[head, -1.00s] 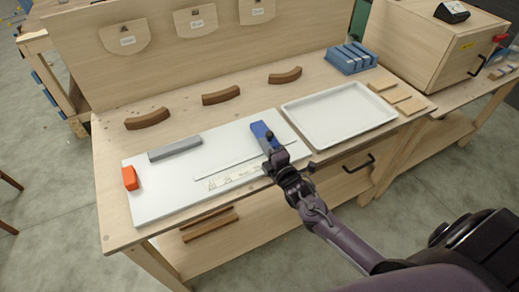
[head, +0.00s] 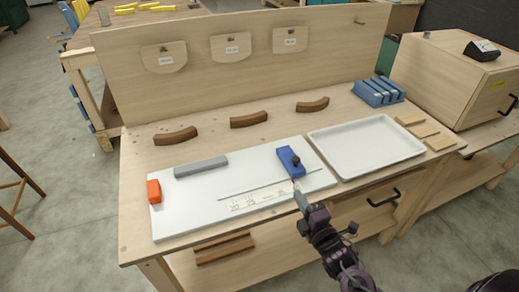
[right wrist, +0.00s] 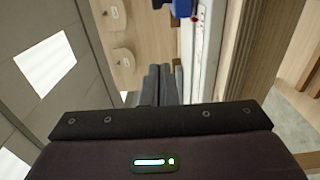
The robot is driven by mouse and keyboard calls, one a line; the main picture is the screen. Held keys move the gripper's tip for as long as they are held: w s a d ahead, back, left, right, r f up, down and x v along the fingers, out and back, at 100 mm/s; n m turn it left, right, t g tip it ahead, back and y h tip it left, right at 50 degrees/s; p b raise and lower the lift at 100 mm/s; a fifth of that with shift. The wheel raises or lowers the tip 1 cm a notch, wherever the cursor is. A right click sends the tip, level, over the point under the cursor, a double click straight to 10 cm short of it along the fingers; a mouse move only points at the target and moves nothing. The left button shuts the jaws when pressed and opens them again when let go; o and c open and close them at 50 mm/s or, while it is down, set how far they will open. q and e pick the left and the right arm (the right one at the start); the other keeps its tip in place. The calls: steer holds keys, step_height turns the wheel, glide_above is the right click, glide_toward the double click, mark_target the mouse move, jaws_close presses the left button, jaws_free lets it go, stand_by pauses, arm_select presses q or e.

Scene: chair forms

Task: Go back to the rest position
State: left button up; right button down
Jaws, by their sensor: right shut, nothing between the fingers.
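My right gripper (head: 299,193) is shut and empty at the front edge of the white board (head: 190,219), just in front of the blue block (head: 290,161) with a dark knob. The block stands on the board, and the gripper looks apart from it. In the right wrist view the shut fingers (right wrist: 160,84) show in the middle, with nothing between them. My left gripper is in neither view.
The board also bears an orange block (head: 154,191), a grey bar (head: 201,167) and a ruler. A white tray (head: 365,170) lies to its right. Curved brown pieces (head: 249,120) lie behind. A wooden box (head: 460,75) stands at the right. Floor in front is clear.

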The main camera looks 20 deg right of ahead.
steer(key=s+a+m+g, duration=0.4)
steer(key=s+m+g, duration=0.3)
steer(key=s+m, duration=0.1)
steer(key=s+a+m+g, duration=0.4)
steer(key=s+m+g, duration=0.3)
steer(key=s+m, duration=0.15)
step_height(320, 180, down, 28)
steer(key=g, duration=0.2)
steer(key=s+d+f, duration=0.2)
steer(key=s+f, duration=0.8)
steer(key=s+d+f+g+h+b, duration=0.1)
steer(key=s+d+f, duration=0.1)
steer(key=s+f, duration=0.8)
steer(key=shift+s+f, duration=0.35)
steer(key=shift+s, duration=0.25)
